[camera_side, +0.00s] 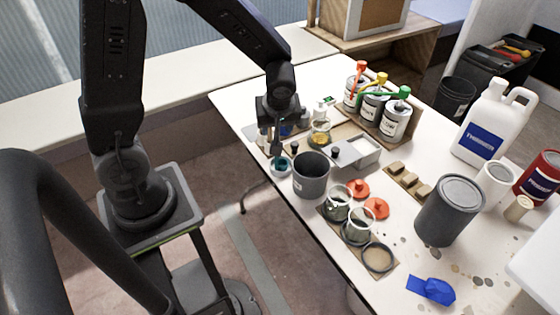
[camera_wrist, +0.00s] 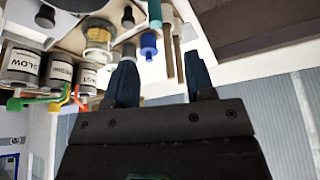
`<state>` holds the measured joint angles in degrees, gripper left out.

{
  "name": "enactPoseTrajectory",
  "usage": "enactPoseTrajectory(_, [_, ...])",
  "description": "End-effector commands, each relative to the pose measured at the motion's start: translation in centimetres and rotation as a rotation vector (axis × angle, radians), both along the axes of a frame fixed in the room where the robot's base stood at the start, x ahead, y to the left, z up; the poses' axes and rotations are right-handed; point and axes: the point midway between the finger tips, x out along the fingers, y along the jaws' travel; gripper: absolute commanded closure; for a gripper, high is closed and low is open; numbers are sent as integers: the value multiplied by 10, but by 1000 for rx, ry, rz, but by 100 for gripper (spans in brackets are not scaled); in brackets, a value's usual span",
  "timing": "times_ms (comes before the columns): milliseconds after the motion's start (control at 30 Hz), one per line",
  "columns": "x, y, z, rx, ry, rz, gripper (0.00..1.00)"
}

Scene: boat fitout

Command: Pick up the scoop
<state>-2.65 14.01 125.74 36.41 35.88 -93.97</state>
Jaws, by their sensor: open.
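My gripper (camera_side: 276,138) is open and points down over the left edge of the white table. In the wrist view its two dark fingers (camera_wrist: 161,82) are apart, with nothing held between them. Just beyond the fingertips are a tan stick (camera_wrist: 169,50), a blue-capped piece (camera_wrist: 148,43) and a teal piece (camera_wrist: 154,12). I cannot tell which of these, if any, is the scoop. A small teal-rimmed cup (camera_side: 281,167) stands below my gripper in the side view. My gripper hides part of what lies there.
A dark grey pot (camera_side: 311,176) stands close to the right of my gripper. Behind are a glass jar (camera_side: 319,134) and pump-topped cans (camera_side: 395,124). A grey-white box (camera_side: 357,152), clear cups (camera_side: 338,204), a large grey can (camera_side: 449,211) and a white jug (camera_side: 484,127) crowd the table.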

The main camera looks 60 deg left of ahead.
Motion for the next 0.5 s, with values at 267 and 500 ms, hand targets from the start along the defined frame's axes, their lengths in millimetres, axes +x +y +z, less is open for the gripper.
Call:
enactPoseTrajectory(267, [7,18,-49,-2,7,0,51])
enactPoseTrajectory(500, [11,27,-71,-2,2,0,51])
